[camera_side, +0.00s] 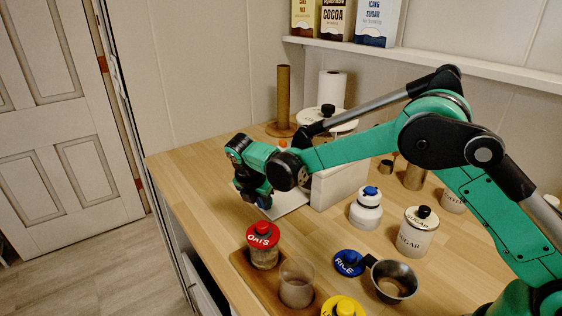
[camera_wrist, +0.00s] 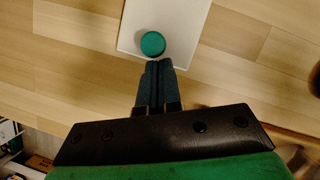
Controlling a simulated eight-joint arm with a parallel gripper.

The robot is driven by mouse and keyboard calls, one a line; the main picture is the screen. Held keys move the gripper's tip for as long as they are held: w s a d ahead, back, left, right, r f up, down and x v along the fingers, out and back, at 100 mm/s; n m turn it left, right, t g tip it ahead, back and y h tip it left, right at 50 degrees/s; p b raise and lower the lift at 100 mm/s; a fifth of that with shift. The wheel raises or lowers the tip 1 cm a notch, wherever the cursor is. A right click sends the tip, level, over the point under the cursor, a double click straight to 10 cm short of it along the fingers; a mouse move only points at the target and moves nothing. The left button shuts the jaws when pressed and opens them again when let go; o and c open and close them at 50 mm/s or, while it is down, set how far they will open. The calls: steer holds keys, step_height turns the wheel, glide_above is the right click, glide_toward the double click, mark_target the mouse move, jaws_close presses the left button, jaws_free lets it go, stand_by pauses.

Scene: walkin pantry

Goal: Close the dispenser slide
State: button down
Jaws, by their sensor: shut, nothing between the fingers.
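The dispenser is a white box (camera_side: 342,184) on the wooden counter, partly hidden behind my arm. A flat white slide (camera_side: 289,204) extends from it to the left. In the wrist view the slide (camera_wrist: 188,18) carries a round teal knob (camera_wrist: 153,44) near its outer end. My gripper (camera_side: 262,204) is low over the slide's outer end. In the wrist view its fingers (camera_wrist: 157,63) are together and empty, right beside the knob on its outer side. I cannot tell whether they touch it. The knob is not clear in the side view.
A white bottle with a blue cap (camera_side: 366,209) and a sugar jar (camera_side: 416,233) stand right of the slide. An oats jar (camera_side: 263,247), a clear cup (camera_side: 297,284), a rice lid (camera_side: 349,263) and a metal cup (camera_side: 391,281) are nearer. The counter's left side is clear.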

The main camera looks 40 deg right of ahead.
steer(key=shift+d, duration=0.25)
steer(key=a, duration=0.1)
steer(key=s+a, duration=0.1)
steer(key=a, duration=0.1)
steer(key=s+a, duration=0.1)
steer(key=shift+a+r, duration=0.1)
steer(key=shift+a, duration=0.15)
steer(key=v, duration=0.9)
steer(key=s+d+r+m+t+y, duration=0.2)
steer(key=s+d+r+m, duration=0.4)
steer(key=m, duration=0.4)
steer(key=s+d+f+m+t+y, duration=0.1)
steer(key=s+d+f+m+t, duration=0.2)
steer(key=s+m, duration=0.6)
steer(key=shift+s+d+f+m+y, duration=0.15)
steer(key=shift+s+d+m+y, duration=0.2)
steer(key=shift+d+m, duration=1.4)
steer(key=shift+w+a+m, duration=0.1)
steer(key=shift+a+m, duration=0.25)
